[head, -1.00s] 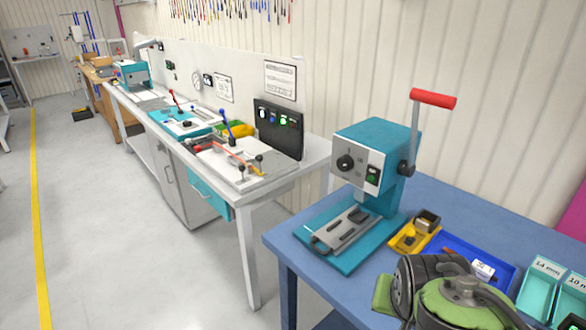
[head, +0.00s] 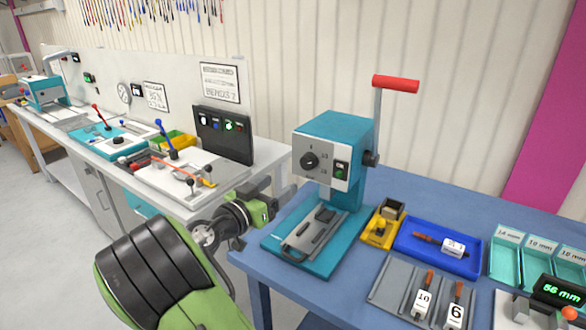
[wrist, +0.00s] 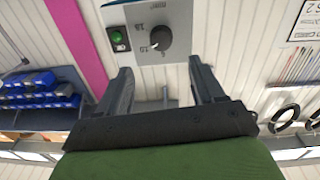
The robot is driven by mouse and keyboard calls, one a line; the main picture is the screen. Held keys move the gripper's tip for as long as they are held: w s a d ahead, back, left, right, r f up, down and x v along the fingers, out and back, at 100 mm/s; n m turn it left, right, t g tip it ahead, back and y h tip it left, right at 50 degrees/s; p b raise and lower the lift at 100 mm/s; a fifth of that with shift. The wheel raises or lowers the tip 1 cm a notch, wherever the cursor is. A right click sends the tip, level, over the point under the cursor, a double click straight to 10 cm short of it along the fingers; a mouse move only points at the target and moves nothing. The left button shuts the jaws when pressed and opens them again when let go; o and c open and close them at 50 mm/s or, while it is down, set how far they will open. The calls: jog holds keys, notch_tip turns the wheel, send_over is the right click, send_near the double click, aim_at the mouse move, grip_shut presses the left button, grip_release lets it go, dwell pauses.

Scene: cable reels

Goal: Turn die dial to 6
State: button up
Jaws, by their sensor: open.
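The die dial (head: 310,161) is a black round knob on the pale front plate of a teal press (head: 345,215) with a red-handled lever. In the wrist view the dial (wrist: 161,38) shows turned over, with small numerals on its left side. Its pale pointer mark seems to point toward the numeral that reads like 10. My gripper (head: 284,186) is open and empty, left of the press and lower than the dial. In the wrist view my gripper's two fingers (wrist: 160,72) are spread, with the dial beyond and between them, apart from both.
A green-lit switch (head: 341,169) sits right of the dial. The blue table (head: 385,185) holds a yellow bin (head: 379,237), a blue tray (head: 470,268) and handled dies tagged 10 (head: 422,303) and 6 (head: 455,315). A white workbench (head: 265,143) stands left, behind my arm.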

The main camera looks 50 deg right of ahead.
aim_at(307, 165)
jog(key=d, duration=0.7)
jog(key=d+p, duration=0.1)
jog(key=d, duration=0.2)
jog(key=shift+w+d, duration=0.3)
jog(key=shift+w, duration=0.05)
jog(key=c, duration=1.1)
jog(key=shift+o, duration=0.2)
jog(key=shift+n, duration=0.4)
jog(key=n+p, duration=0.1)
jog(key=n, duration=0.4)
jog(key=shift+s+n, duration=0.1)
jog(key=shift+n, duration=0.2)
jog(key=n+p, duration=0.2)
jog(key=n, duration=0.3)
jog(key=shift+s+n, duration=0.1)
jog(key=shift+n, duration=0.3)
jog(key=shift+p, duration=0.3)
